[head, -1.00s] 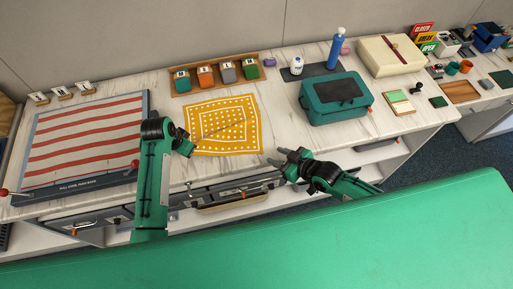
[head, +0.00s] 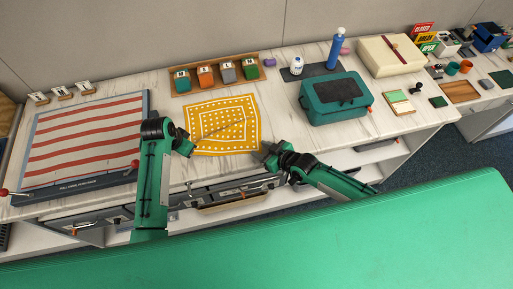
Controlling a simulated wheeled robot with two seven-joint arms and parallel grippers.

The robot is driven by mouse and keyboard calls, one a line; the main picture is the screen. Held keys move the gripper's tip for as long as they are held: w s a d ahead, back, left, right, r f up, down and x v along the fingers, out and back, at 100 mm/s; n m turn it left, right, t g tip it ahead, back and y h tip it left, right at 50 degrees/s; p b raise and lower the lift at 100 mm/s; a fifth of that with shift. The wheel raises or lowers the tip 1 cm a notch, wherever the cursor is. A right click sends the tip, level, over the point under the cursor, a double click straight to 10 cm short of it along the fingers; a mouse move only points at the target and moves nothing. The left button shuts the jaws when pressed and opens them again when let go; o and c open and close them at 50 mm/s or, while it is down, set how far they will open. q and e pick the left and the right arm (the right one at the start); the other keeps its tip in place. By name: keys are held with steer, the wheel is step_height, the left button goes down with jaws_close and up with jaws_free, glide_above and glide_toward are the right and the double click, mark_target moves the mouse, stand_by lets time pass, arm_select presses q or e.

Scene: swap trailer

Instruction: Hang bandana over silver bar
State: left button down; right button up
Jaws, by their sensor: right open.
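The yellow bandana (head: 238,113) with white dots lies flat on the marble counter, with a faint crease across its middle. A thin silver bar (head: 237,189) runs along the counter's front, below the bandana. My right gripper (head: 266,151) is open, just beside the bandana's front right corner; I cannot tell whether it touches the cloth. My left gripper (head: 189,146) is at the bandana's front left edge, seen from above and behind; its fingers are too small and dark to read.
A striped red and white board (head: 85,143) lies to the left. A wooden tray (head: 215,75) with several colored boxes stands behind the bandana. A teal case (head: 335,97) stands to the right. The counter between bandana and case is clear.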

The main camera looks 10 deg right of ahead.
steer(key=shift+f, duration=0.15)
jaws_close()
steer(key=shift+s, duration=0.1)
steer(key=shift+r, duration=2.55)
